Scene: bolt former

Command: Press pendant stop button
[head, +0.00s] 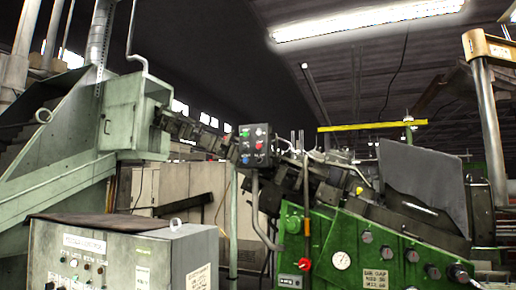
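The pendant (254,152) is a small dark box on a grey bent pipe, near the middle of the head view. It faces me and carries several small buttons in green, red and other colours. A red button (259,146) sits on its right side; its label is too small to read. My gripper is not in the head view, so its place relative to the pendant cannot be seen.
A grey control cabinet (150,255) with a dark cover on top stands at the front left. A green machine (340,230) with a gauge and a red knob (304,264) fills the front right. Pale green sheet-metal housing (60,165) rises at the left.

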